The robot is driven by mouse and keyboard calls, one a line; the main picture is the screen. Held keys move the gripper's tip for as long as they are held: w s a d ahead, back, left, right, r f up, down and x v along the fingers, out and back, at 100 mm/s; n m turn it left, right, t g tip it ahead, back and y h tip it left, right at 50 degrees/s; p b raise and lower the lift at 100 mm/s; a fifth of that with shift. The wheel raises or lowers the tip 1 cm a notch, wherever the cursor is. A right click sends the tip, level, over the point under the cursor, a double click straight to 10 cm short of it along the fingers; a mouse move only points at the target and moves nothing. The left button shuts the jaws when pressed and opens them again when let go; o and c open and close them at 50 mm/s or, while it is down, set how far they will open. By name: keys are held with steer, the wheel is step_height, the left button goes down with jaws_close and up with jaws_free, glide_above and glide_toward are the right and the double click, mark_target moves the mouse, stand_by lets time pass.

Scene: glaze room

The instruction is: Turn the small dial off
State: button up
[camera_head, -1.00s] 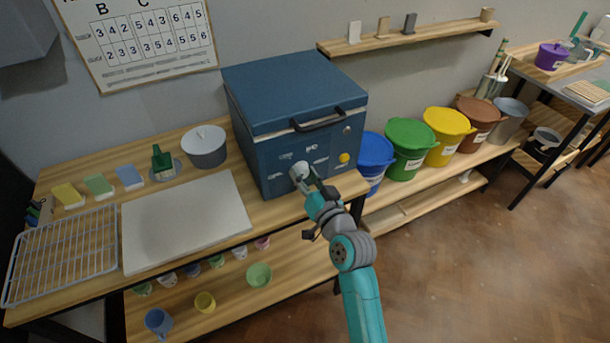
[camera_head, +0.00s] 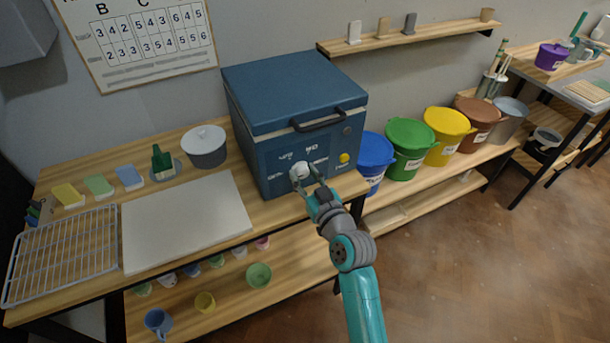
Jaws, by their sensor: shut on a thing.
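A blue kiln box (camera_head: 292,117) with a dark lid handle stands on the wooden bench. A pale round dial (camera_head: 299,171) sits low on its front face, with small white markings around it. My gripper (camera_head: 304,178) reaches up from the lower right and is shut on this dial. The fingers hide part of the dial, and I cannot make out its pointer or the setting it shows. A yellow button (camera_head: 344,158) and a grey round part (camera_head: 347,131) are on the same front face, to the right of my gripper.
A white board (camera_head: 185,220), a wire rack (camera_head: 62,258) and a lidded pot (camera_head: 205,146) are on the bench left of the kiln. Coloured buckets, including a blue one (camera_head: 374,153), stand close to the right. The floor in front is clear.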

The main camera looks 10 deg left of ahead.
steer(key=shift+w+r, duration=0.1)
steer(key=shift+r, duration=0.15)
steer(key=o, duration=1.1)
steer(key=shift+w+a+f, duration=0.1)
steer(key=shift+a, duration=0.05)
steer(key=shift+f, duration=0.1)
steer(key=shift+s+d, duration=0.2)
steer(key=shift+s, duration=0.05)
steer(key=v, duration=1.1)
steer(key=shift+s, duration=0.2)
steer(key=shift+d, duration=0.15)
